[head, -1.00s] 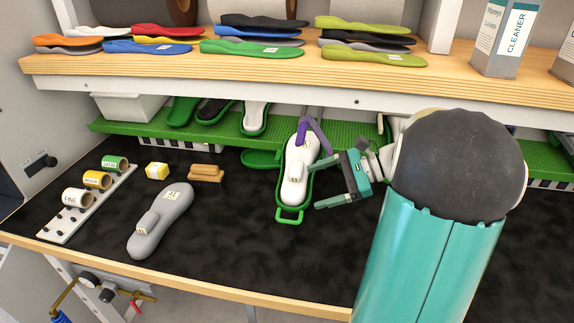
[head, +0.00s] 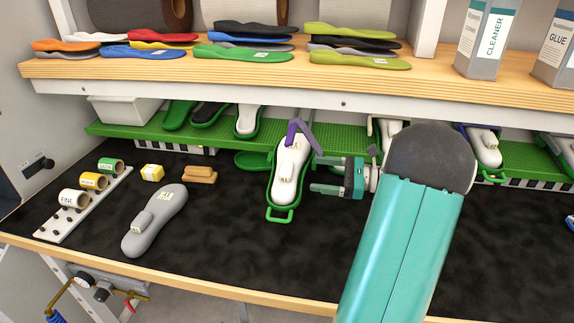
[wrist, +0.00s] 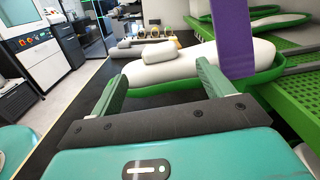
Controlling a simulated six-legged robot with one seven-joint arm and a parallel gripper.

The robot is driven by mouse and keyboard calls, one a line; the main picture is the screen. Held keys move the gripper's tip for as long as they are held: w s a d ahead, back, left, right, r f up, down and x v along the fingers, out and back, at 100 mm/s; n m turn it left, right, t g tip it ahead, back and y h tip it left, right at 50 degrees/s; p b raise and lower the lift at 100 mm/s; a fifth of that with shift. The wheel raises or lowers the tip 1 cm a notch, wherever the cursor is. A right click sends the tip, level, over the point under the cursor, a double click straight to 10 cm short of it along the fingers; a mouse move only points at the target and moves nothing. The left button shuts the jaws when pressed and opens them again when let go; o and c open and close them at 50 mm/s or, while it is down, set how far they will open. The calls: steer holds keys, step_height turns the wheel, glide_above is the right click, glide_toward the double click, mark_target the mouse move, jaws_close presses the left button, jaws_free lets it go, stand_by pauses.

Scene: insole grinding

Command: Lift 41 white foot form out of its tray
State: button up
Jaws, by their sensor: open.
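The white foot form (head: 290,165) lies in its green tray (head: 279,214) with a small raised block and a label on top. It also shows in the wrist view (wrist: 170,65). A purple strap-like piece (head: 293,131) crosses near its far end and hides part of it. My gripper (head: 313,174) is open and empty, just right of the form, with its fingers pointing left at it. In the wrist view the form's raised block lies ahead, between the two finger lines. I cannot tell whether a finger touches the form.
A grey foot form (head: 155,222), a brush (head: 199,174) and a yellow block (head: 152,173) lie to the left. The green shelf (head: 340,145) behind holds more trays. The wooden shelf (head: 250,78) with insoles overhangs above. The dark bench is clear in front.

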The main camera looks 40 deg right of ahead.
mark_target(293, 170)
steer(key=x, duration=1)
steer(key=shift+f, duration=0.1)
steer(key=c, duration=1.1)
steer(key=shift+c, duration=0.3)
